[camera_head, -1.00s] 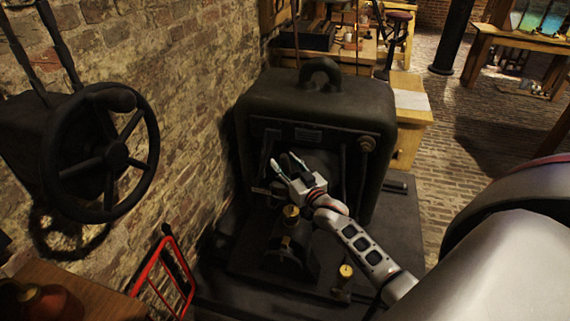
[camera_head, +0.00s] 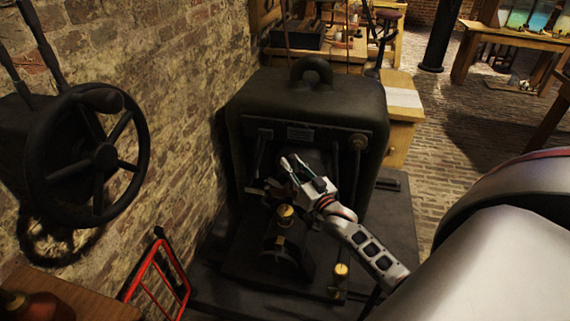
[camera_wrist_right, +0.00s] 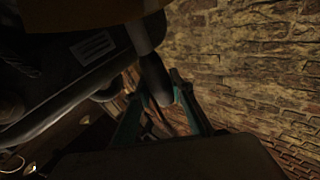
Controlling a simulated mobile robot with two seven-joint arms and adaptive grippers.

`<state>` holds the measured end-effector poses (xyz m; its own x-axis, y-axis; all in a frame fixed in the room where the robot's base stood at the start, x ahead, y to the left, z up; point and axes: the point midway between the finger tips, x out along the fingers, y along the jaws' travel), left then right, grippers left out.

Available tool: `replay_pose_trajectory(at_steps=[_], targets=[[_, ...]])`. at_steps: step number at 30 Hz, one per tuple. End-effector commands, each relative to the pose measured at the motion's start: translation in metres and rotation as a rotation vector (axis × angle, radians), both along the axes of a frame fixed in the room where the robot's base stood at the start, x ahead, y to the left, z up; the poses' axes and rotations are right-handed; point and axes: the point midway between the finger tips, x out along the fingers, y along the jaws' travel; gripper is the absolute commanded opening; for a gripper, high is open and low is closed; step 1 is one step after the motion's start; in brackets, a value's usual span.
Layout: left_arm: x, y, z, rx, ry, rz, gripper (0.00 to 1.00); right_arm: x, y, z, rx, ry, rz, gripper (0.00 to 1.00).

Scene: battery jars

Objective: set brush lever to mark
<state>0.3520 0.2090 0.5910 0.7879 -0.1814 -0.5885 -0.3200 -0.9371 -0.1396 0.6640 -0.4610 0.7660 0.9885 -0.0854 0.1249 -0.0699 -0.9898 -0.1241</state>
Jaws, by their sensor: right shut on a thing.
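The dark dynamo-like machine (camera_head: 305,100), with a ring on top and a small plate on its front, stands by the brick wall. My right gripper (camera_head: 291,161) is at its front, above the brass-capped bearing. In the right wrist view, my right gripper (camera_wrist_right: 160,95) has its teal fingers on both sides of a dark rounded handle (camera_wrist_right: 154,78), which looks like the brush lever, and is shut on it. In the head view the lever is mostly hidden by the gripper and dark on dark. I cannot make out the mark. My left gripper is not in view.
A black handwheel (camera_head: 104,155) on the wall is at the left. A red metal frame (camera_head: 158,278) stands below it, beside a wooden table (camera_head: 75,297). Brass caps (camera_head: 286,211) rise from the machine's base. The brick floor at the right is open.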

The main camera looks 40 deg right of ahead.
Motion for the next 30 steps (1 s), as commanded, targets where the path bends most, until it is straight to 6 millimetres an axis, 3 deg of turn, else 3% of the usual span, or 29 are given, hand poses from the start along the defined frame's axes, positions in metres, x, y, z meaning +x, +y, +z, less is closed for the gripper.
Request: replay_pose_trajectory(at_steps=[6, 7, 9, 22, 30], targets=[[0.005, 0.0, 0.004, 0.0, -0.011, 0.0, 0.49, -0.001, -0.001, -0.001, 0.002, 0.003, -0.001, 0.0], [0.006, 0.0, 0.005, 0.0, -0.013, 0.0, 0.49, -0.001, -0.001, -0.001, 0.002, 0.003, -0.001, 0.27], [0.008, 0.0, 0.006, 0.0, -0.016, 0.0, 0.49, -0.001, -0.001, -0.001, 0.001, 0.003, -0.001, 0.4], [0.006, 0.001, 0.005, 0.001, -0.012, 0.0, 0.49, -0.007, 0.0, -0.003, -0.001, 0.004, -0.001, 0.4], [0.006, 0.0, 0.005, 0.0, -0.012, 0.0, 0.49, -0.052, 0.004, -0.009, -0.001, 0.007, 0.0, 0.4]])
